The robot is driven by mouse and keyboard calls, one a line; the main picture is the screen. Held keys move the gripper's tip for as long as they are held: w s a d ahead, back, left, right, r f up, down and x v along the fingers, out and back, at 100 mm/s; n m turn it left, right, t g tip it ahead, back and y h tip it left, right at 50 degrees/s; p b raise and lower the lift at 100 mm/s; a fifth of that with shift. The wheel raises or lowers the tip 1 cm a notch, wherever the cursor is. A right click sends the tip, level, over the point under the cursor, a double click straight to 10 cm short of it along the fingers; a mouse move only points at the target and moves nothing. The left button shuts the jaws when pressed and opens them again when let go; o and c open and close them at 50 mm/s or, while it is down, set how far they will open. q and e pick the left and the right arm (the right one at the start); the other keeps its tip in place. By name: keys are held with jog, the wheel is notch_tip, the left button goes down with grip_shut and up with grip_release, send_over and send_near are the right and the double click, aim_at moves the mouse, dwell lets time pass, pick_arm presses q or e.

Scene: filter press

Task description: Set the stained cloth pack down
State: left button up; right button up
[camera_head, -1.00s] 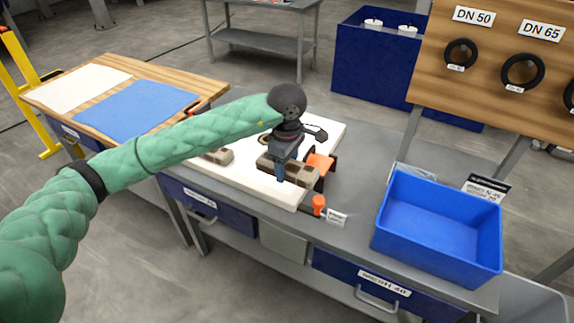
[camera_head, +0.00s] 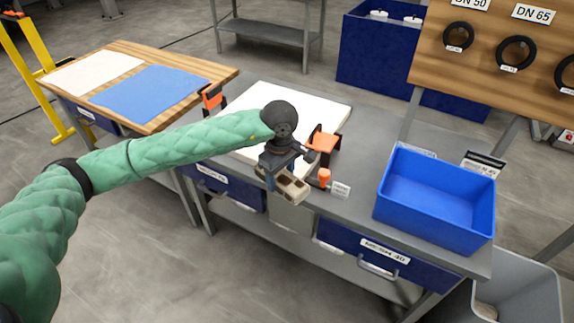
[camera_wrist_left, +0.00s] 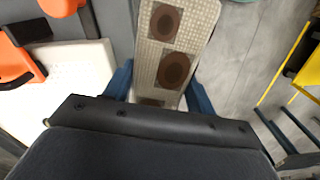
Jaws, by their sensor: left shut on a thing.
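My left gripper (camera_head: 276,182) is shut on the stained cloth pack (camera_head: 292,188), a beige woven strip with dark brown round stains. In the head view the pack shows at the front edge of the bench, in front of the white board (camera_head: 318,108); its height is hard to tell. In the left wrist view the pack (camera_wrist_left: 178,40) lies between the two blue fingers (camera_wrist_left: 160,92), with the grey floor to its right and the white board (camera_wrist_left: 60,85) to its left. Part of the pack is hidden by the gripper. My right gripper is not in view.
Orange clamps (camera_head: 322,143) stand at the board's sides. A blue bin (camera_head: 435,195) is on the bench at right; a grey bin (camera_head: 520,295) stands lower right. A wooden side table (camera_head: 190,72) holds white and blue sheets. The visible board top is bare.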

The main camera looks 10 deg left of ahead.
pick_arm(q)
jog(key=s+a+f+m, duration=0.3)
jog(key=a+f+m, duration=0.1)
jog(key=f, duration=0.6)
jog(key=s+a+f+m, duration=0.3)
jog(key=a+f+m, duration=0.2)
jog(key=f, duration=0.5)
jog(key=shift+s+m, duration=0.2)
jog(key=shift+m, duration=0.8)
